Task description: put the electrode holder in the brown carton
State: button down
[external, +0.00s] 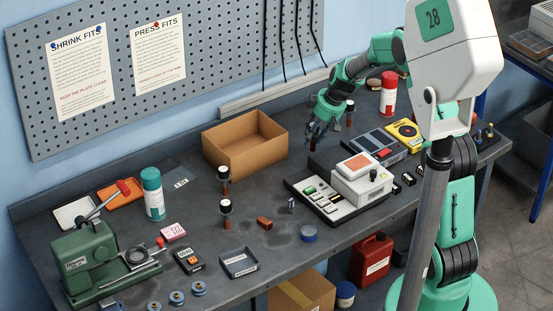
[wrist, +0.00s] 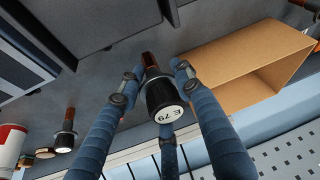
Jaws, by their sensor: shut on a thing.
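An electrode holder (wrist: 160,95), black with a brown-red stem and a white end marked "E 79", is held between my gripper's fingers (wrist: 154,78) in the wrist view. In the external view my gripper (external: 317,132) is above the bench, to the right of the brown carton, and largely hides the holder. The open brown carton (external: 231,164) stands at the back of the bench, and the part of its inside that shows looks empty. In the wrist view the carton (wrist: 222,58) lies just right of the held holder, apart from it.
A white instrument (external: 361,182) sits in front of my gripper. A red can (external: 388,95) stands at the back right.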

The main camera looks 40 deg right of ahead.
notch_tip(320, 180, up, 10)
jog(key=w+a+g+p, duration=0.1)
jog(key=w+a+p, duration=0.4)
jog(key=w+a, duration=1)
notch_tip(320, 180, down, 5)
jog(key=s+a, duration=0.2)
jog(key=shift+n, duration=0.3)
jog(key=shift+s+a+f, duration=0.1)
jog(key=shift+f, duration=0.1)
jog(key=shift+f+b, duration=0.4)
jog(key=shift+f, duration=2.6)
jog(key=shift+f, duration=0.1)
jog(key=shift+f, duration=1.75)
jog(key=shift+f+b, duration=0.2)
jog(key=shift+b, duration=0.2)
